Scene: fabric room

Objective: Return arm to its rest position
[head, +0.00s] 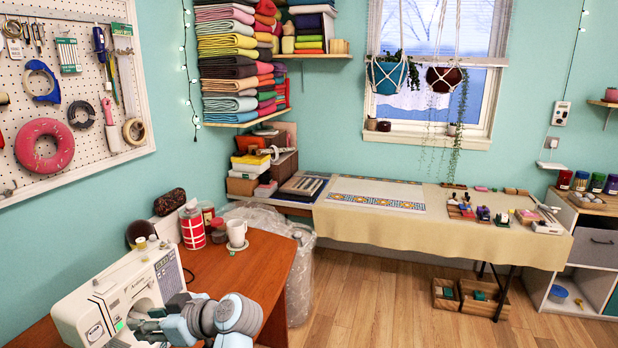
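My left arm, light blue and grey, is low in the head view, over the wooden desk (255,265). My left gripper (150,326) points left, in front of the white sewing machine (95,312) in the picture. Its fingers are small and overlap the machine, so I cannot tell their opening or whether they touch it. I see no object held in it. My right gripper is not in view.
A white mug (237,233), a red checked canister (192,228) and jars stand at the back of the desk. A plastic-wrapped bundle (300,275) stands beside it. A cloth-covered table (400,228) runs along the far wall. The wooden floor (370,300) between is clear.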

